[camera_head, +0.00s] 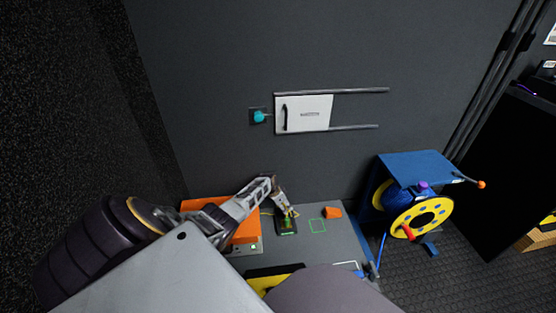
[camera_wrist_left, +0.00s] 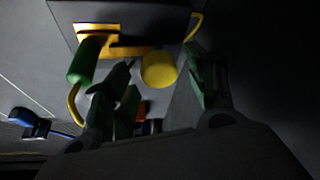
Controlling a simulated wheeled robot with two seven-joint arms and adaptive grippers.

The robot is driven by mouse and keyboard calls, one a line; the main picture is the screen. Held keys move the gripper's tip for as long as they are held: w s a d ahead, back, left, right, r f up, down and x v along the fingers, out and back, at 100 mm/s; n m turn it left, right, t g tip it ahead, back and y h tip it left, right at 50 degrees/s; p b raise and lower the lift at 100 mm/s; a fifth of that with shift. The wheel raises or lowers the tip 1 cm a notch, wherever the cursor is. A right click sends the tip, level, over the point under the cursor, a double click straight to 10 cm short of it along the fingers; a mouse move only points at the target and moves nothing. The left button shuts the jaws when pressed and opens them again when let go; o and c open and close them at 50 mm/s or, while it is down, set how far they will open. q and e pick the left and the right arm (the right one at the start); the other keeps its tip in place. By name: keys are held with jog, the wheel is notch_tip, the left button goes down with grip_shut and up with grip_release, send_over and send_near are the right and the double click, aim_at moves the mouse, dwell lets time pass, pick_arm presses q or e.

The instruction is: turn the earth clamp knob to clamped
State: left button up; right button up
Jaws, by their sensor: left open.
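A small dark block with green and yellow parts (camera_head: 287,226), apparently the earth clamp, sits on the grey bench top. In the left wrist view it shows as a dark box with a yellow plate (camera_wrist_left: 97,32), a green cylinder (camera_wrist_left: 86,60), a yellow round knob (camera_wrist_left: 158,70) and yellow cable. My left gripper (camera_head: 289,211) is open and close above the block. In the wrist view its fingers (camera_wrist_left: 162,75) stand either side of the yellow knob; I cannot tell whether they touch it. The fingers partly hide the block in the head view.
An orange box (camera_head: 245,231) lies beside my left arm, and a small orange block (camera_head: 332,212) is right of the clamp. A blue and yellow cable reel (camera_head: 420,217) stands right. A white panel (camera_head: 303,113) and teal knob (camera_head: 260,116) are on the wall.

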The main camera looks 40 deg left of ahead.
pick_arm(q)
jog(key=v, duration=1.1)
jog(key=shift+s+r, duration=0.25)
jog(key=shift+r, duration=0.05)
dwell(0.6)
dwell(0.3)
jog(key=s+d+m+g, duration=0.1)
jog(key=s+d, duration=0.5)
jog(key=d, duration=0.4)
jog(key=s+d, duration=0.5)
jog(key=d, duration=0.5)
jog(key=s+d+r+n+y, duration=0.1)
jog(key=s+d+r+n, duration=0.1)
jog(key=s+d+r, duration=0.9)
jog(key=shift+s+d+r+p, duration=0.3)
jog(key=shift+s+r+p, duration=0.1)
jog(key=shift+s, duration=0.7)
pick_arm(e)
jog(key=d+r+g+h, duration=0.3)
jog(key=d+r+h, duration=0.1)
jog(key=d+r, duration=0.6)
jog(key=shift+s+d+r+h, duration=0.15)
jog(key=shift+s+h, duration=0.1)
jog(key=shift+h, duration=0.05)
pick_arm(q)
jog(key=shift+w+f+p, duration=0.35)
jog(key=shift+p, duration=0.6)
pick_arm(e)
jog(key=shift+w+f, duration=0.35)
